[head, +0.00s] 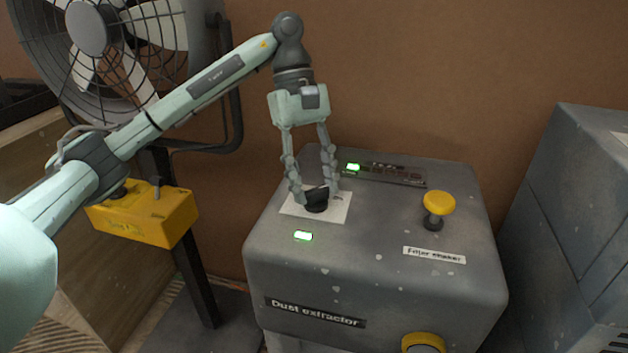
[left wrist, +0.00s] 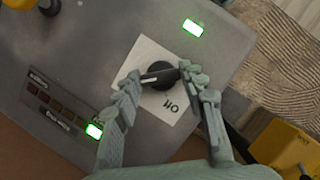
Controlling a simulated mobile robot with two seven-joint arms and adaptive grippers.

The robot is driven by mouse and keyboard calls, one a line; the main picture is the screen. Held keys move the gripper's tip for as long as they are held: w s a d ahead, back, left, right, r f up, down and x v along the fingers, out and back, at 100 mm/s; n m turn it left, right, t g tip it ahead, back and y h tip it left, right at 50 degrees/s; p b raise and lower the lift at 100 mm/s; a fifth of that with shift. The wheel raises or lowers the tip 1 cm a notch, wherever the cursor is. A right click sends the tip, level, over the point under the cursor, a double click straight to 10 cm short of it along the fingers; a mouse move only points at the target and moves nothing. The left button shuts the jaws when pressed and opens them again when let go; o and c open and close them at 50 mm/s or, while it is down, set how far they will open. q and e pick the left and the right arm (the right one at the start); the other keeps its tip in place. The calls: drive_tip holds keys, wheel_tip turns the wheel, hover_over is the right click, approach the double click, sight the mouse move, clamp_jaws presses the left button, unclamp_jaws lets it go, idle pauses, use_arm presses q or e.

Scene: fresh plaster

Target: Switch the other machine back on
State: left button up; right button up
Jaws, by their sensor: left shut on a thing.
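The grey dust extractor (head: 375,265) stands at the centre right of the head view, named by a dark label on its front. A black rotary knob (head: 316,202) sits on a white plate (head: 338,211) on its top. The knob shows in the left wrist view (left wrist: 160,74) with a pale pointer line and lettering on the plate beside it. My left gripper (head: 314,192) is shut on the knob from above, one finger on each side. A small green light (head: 303,236) is lit near the plate. Another green light (head: 354,167) is lit on the rear panel. My right gripper is out of view.
A yellow mushroom-shaped knob (head: 438,205) rises beside the filter label (head: 434,255). Another yellow knob (head: 423,343) is on the front. A large fan (head: 90,30) with a yellow switch box (head: 145,214) stands left. A grey cabinet (head: 585,210) stands right.

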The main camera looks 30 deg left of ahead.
use_arm(q)
drive_tip(key=o, duration=1.2)
drive_tip(key=shift+c, duration=0.2)
drive_tip(key=shift+r, duration=0.1)
drive_tip(key=v, duration=1.1)
drive_tip(key=shift+r, duration=0.4)
drive_tip(key=shift+w+a, duration=0.1)
